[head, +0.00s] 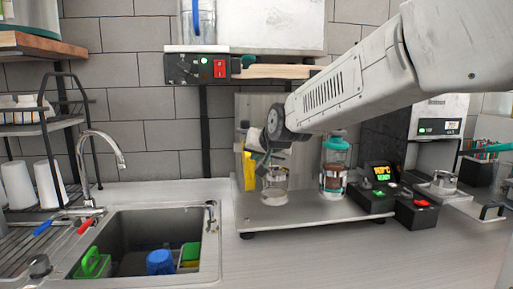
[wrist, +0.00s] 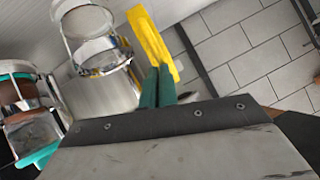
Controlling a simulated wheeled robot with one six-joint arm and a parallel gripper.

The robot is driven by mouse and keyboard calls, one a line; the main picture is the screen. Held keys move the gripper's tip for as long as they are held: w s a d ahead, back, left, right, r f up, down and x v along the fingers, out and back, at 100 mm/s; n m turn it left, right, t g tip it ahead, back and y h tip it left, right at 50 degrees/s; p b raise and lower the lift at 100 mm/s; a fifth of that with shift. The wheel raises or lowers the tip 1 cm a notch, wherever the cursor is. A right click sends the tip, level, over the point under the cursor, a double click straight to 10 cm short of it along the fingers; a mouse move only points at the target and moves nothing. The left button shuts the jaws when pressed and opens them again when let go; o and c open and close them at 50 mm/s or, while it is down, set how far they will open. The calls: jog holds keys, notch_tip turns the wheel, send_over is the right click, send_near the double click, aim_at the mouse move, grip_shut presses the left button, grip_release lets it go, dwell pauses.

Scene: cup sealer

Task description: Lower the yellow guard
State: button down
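The yellow guard (head: 250,170) is an upright strip at the left of the sealer's cup station in the head view. In the wrist view the yellow guard (wrist: 149,36) slants just beyond my fingertips. My gripper (wrist: 160,70) shows two green fingers close together, overlapping the guard's lower end in the picture; I cannot tell if they touch it. In the head view my gripper (head: 257,158) points down beside the guard, partly hidden by my wrist. A clear cup (head: 274,187) with a metal ring stands right of the guard; its metal holder (wrist: 98,92) shows in the wrist view.
A jar with a teal lid (head: 334,165) stands right of the cup on the grey base plate (head: 310,213). A black control box with a lit display (head: 381,173) is farther right. A sink (head: 145,240) is at the left. A shelf with a red switch (head: 220,68) hangs above.

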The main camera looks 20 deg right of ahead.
jog(key=f, duration=0.4)
jog(key=w+f+t, duration=0.1)
jog(key=f, duration=0.3)
jog(key=f+t, duration=0.1)
jog(key=f, duration=0.2)
jog(key=shift+w+f, duration=0.4)
jog(key=shift+w+d+f, duration=0.1)
jog(key=shift+w+f, duration=0.25)
jog(key=shift+f, duration=0.2)
jog(key=shift+w+d+f, duration=0.1)
jog(key=shift+w+f, duration=0.2)
jog(key=shift+f, duration=0.2)
jog(key=shift+s, duration=0.1)
